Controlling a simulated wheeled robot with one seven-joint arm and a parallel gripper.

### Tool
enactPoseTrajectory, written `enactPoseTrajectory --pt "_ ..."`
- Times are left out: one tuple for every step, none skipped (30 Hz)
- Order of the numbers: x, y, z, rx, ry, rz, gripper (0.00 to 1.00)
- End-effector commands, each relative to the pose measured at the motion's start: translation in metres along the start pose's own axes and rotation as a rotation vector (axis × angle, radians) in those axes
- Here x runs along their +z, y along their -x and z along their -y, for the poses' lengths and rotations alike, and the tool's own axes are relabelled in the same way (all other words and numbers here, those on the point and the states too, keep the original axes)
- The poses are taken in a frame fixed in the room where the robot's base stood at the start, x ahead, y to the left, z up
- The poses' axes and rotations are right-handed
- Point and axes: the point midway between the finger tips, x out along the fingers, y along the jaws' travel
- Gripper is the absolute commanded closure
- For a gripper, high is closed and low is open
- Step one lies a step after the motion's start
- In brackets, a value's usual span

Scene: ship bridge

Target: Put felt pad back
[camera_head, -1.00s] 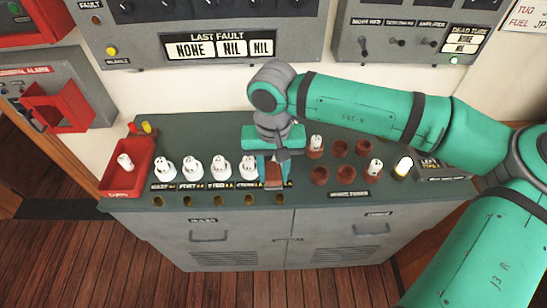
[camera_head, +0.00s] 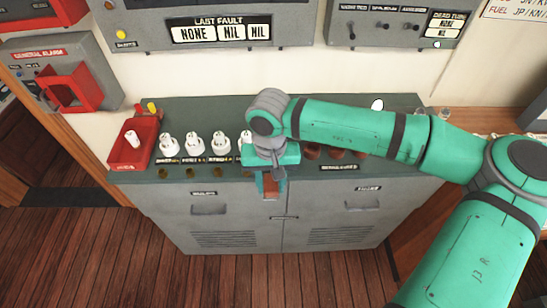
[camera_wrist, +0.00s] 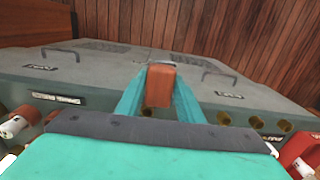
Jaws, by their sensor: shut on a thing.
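My gripper (camera_head: 270,188) is shut on a reddish-brown block, which seems to be the felt pad (camera_wrist: 160,84). In the wrist view the pad sits between the two teal fingertips, with the cabinet front beyond it. In the head view the gripper hangs at the front edge of the green bench top (camera_head: 160,177), roughly over the middle of the cabinet. I cannot tell the exact gap between the pad and the edge.
White tubes (camera_head: 194,146) stand in a row on the bench, left of my gripper. A red tray (camera_head: 133,143) holding a white piece is at the left end. Brass holes (camera_wrist: 256,122) line the front edge. Red-brown sockets (camera_head: 312,152) are partly hidden by my arm.

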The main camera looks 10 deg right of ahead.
Motion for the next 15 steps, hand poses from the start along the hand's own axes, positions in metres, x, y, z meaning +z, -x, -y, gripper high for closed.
enactPoseTrajectory --pt "0.0 -0.012 0.003 -0.001 0.005 0.002 0.87" --pt "0.001 -0.02 0.004 -0.002 0.006 0.003 0.87" --pt "0.001 -0.029 0.005 -0.001 0.009 0.003 0.87" --pt "0.001 -0.036 0.006 -0.001 0.012 0.003 0.87" --pt "0.001 -0.046 0.008 -0.002 0.014 0.003 0.87" --pt "0.001 -0.058 0.01 -0.001 0.018 0.004 0.87" --pt "0.001 -0.066 0.011 -0.001 0.02 0.003 0.87" --pt "0.001 -0.078 0.013 -0.002 0.023 0.004 0.87" --pt "0.001 -0.093 0.015 -0.001 0.026 0.005 0.87" --pt "0.001 -0.106 0.017 -0.002 0.03 0.005 0.87" --pt "0.001 -0.121 0.019 -0.001 0.034 0.005 0.87" --pt "0.001 -0.141 0.022 0.0 0.039 0.006 0.87" --pt "0.001 -0.157 0.025 -0.001 0.044 0.006 0.87" --pt "0.001 -0.174 0.027 0.0 0.047 0.006 0.87" --pt "0.001 -0.196 0.031 0.0 0.054 0.006 0.87"
